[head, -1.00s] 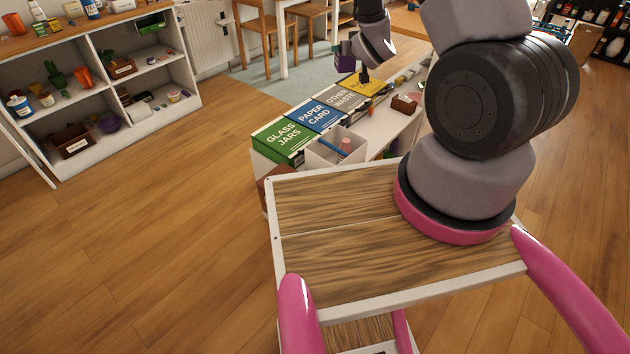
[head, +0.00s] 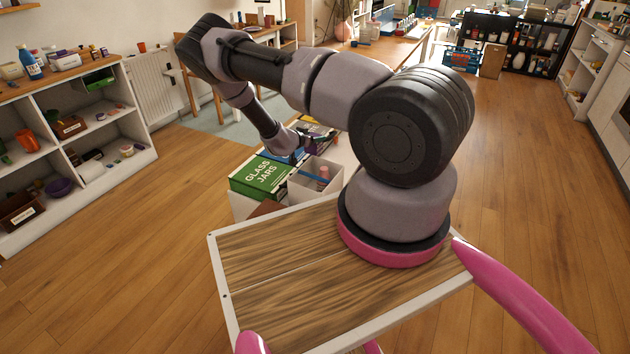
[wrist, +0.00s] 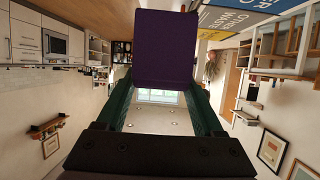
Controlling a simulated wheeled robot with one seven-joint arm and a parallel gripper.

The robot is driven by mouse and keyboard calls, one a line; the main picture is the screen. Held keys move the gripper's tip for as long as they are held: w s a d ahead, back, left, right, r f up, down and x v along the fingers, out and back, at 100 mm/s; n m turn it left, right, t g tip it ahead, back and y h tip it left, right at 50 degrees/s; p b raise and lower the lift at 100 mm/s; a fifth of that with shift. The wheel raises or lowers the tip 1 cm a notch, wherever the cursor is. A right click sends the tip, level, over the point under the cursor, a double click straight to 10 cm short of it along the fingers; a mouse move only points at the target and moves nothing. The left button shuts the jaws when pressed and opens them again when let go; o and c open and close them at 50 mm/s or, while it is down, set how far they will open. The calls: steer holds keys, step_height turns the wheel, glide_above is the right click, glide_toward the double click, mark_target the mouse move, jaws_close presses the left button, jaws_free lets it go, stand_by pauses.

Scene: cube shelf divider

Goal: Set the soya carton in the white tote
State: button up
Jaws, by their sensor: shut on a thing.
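My gripper (wrist: 164,78) is shut on a plain purple carton (wrist: 165,45), held between its two green fingers in the wrist view; no lettering shows on this side, and I take it to be the soya carton. In the head view my gripper (head: 302,146) hangs over the labelled boxes, near the back of the white tote, with a little of the purple carton (head: 313,144) showing. The white tote (head: 301,191) is an open box just beyond my wooden top. A pink item and a blue item show in it; its floor is mostly hidden.
The green "GLASS JARS" box (head: 258,178) stands left of the tote; the boxes behind it are largely covered by my arm. A white shelf unit (head: 140,160) with small goods is at the left. Wooden floor (head: 535,200) at the right is clear.

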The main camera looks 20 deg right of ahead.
step_height(320, 180, down, 8)
stand_by(0.5)
steer(key=shift+f, duration=0.15)
steer(key=shift+f, duration=0.5)
steer(key=o, duration=1.4)
steer(key=r+v, duration=0.1)
steer(key=v, duration=1.1)
steer(key=shift+r, duration=0.2)
